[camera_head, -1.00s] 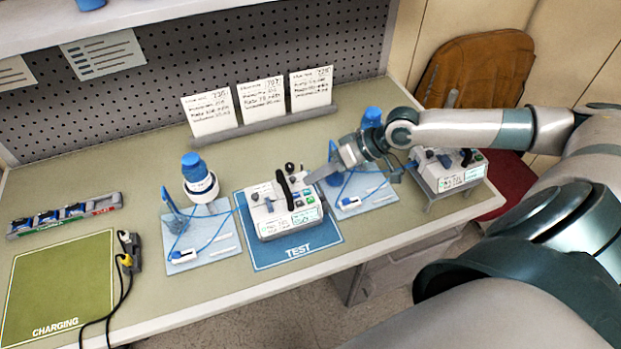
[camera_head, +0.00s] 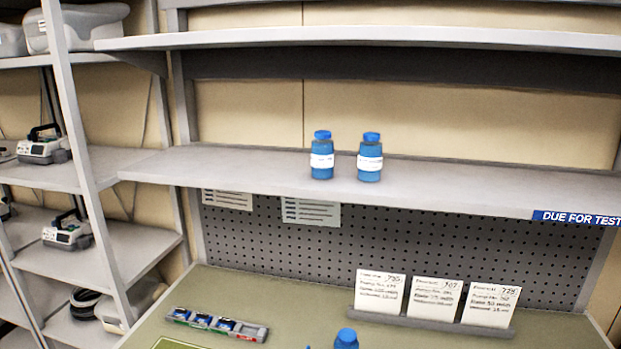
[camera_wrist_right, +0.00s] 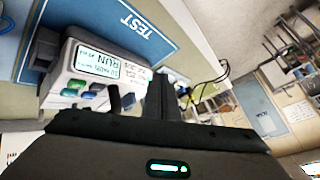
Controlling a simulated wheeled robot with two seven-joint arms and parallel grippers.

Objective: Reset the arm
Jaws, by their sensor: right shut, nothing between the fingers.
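My right gripper (camera_wrist_right: 159,98) shows only in the right wrist view, with its dark fingers together and nothing between them. A white infusion pump (camera_wrist_right: 62,82) with a lit screen reading "RUN" and coloured buttons is beyond the fingers, to their left. It sits on the blue TEST mat (camera_wrist_right: 160,38). Whether the fingers touch the pump I cannot tell. Neither of my arms shows in the head view, and my left gripper is in no view.
In the head view, two blue bottles (camera_head: 322,160) (camera_head: 370,162) stand on the shelf (camera_head: 230,172) above the bench (camera_head: 300,310). Cards (camera_head: 435,299) and a battery tray (camera_head: 255,333) are on the bench. A side rack (camera_head: 135,245) at left holds more pumps (camera_head: 68,232).

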